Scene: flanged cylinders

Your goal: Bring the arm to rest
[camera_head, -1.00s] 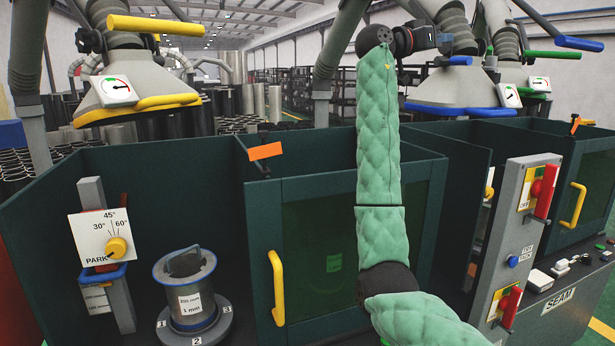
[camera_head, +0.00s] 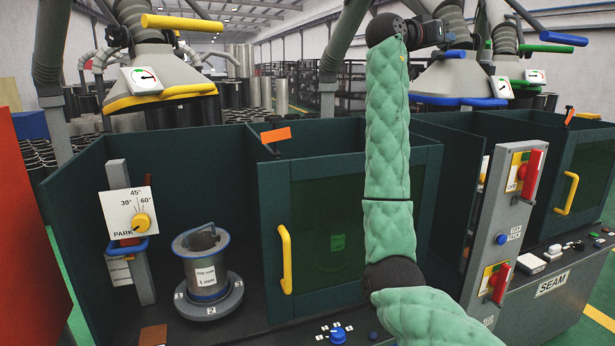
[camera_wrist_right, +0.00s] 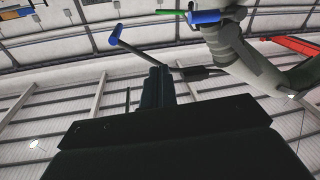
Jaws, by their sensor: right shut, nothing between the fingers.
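My right arm, in a green quilted sleeve, rises upright in the middle of the head view. Its right gripper (camera_head: 436,33) is at the top, dark and small, pointing right, high above the booths and in front of a grey fume hood. In the right wrist view the gripper's fingers (camera_wrist_right: 154,88) are together with nothing between them, and the roof and wall of the hall fill the background. My left gripper is not in view.
A dark green booth (camera_head: 80,215) holds a flanged cylinder (camera_head: 205,265) on a round numbered base. A booth door (camera_head: 352,225) with a yellow handle stands behind my arm. A grey switch post (camera_head: 498,240) is at right. Hoods with yellow (camera_head: 160,97) and blue (camera_head: 455,100) rims hang above.

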